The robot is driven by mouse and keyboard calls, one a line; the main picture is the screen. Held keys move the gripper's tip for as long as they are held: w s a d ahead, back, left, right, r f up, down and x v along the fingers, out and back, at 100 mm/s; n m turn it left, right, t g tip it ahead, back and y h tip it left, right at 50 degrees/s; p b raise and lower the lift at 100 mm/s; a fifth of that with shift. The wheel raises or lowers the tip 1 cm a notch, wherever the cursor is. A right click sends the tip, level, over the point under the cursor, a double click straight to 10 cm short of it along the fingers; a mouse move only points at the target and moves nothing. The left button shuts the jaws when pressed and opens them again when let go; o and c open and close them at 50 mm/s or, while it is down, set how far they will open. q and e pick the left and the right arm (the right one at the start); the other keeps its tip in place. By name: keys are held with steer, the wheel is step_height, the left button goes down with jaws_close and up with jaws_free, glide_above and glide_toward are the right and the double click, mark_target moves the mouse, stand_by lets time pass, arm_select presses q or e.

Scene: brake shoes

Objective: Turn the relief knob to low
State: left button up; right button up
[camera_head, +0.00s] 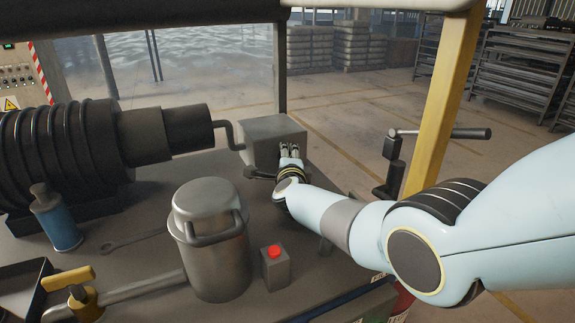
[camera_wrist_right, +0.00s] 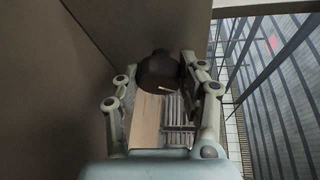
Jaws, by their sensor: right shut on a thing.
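The relief knob (camera_wrist_right: 158,70) is a dark round knob with a short pale mark on its face, and it shows in the right wrist view between my fingers. My right gripper (camera_head: 290,150) is at the front right of a grey metal box (camera_head: 268,130) on the bench. In the right wrist view my right gripper (camera_wrist_right: 168,76) is shut on the knob, with one finger on each side. In the head view I cannot make out the knob. I cannot read any low or high label. My left gripper is not in view.
A steel canister (camera_head: 212,275) and a small box with a red button (camera_head: 274,252) stand near my right forearm. A ribbed black cylinder (camera_head: 70,150) lies at the left. A yellow post (camera_head: 440,100) rises at the right, beside a dark clamp (camera_head: 393,165).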

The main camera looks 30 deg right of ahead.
steer(key=n+b, duration=0.1)
steer(key=n+t+b, duration=0.1)
steer(key=n+b, duration=0.1)
steer(key=shift+s+f+n+h, duration=0.1)
steer(key=shift+f+n+h, duration=0.2)
steer(key=shift+h, duration=0.1)
steer(key=shift+n+t+b, duration=0.4)
steer(key=shift+n+b, duration=0.1)
steer(key=shift+n, duration=0.2)
steer(key=shift+r, duration=0.15)
steer(key=o, duration=1.2)
steer(key=shift+r, duration=0.2)
